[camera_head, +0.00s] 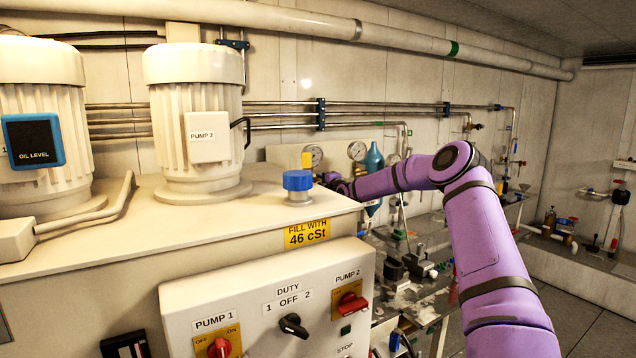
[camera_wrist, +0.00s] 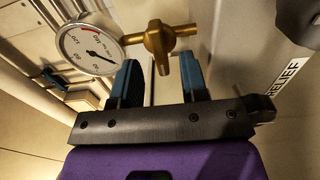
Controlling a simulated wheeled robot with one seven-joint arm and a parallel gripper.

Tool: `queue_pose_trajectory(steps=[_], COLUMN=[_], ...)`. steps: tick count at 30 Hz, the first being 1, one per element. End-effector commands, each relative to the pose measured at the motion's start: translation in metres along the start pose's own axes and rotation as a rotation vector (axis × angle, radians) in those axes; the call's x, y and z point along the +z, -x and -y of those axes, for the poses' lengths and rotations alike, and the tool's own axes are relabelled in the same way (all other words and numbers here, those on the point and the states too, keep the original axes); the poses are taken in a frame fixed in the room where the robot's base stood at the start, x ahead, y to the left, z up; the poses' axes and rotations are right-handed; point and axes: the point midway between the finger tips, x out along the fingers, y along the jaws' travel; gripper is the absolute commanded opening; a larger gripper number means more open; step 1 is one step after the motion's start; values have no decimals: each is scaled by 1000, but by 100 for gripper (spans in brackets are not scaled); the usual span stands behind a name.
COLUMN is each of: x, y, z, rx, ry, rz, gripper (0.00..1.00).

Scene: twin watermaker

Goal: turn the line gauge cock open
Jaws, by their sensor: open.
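In the wrist view a brass gauge cock (camera_wrist: 158,42) sits on a brass pipe, with its short handle pointing roughly towards my gripper. A round white dial gauge (camera_wrist: 90,48) is joined to its left. In the head view my gripper (camera_head: 333,180) is small and partly hidden at the arm's far end, beyond the blue cap. The cock cannot be made out there.
Two gauges (camera_head: 357,151) and a blue-green vessel (camera_head: 374,165) stand near my arm. The tank top with a blue filler cap (camera_head: 297,180) and the pump control panel (camera_head: 265,305) are close on the left. A surface marked RELIEF (camera_wrist: 292,72) is close right of my fingers.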

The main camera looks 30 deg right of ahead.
Motion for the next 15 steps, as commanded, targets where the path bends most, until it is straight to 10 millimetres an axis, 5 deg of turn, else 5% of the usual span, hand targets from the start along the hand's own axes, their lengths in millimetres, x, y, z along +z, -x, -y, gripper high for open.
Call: queue_pose_trajectory(steps=[6, 15], x=[0, 0], y=[-22, -28], z=[0, 0], rx=[0, -1], ry=[-2, 0], rz=[0, 0], gripper=[40, 40])
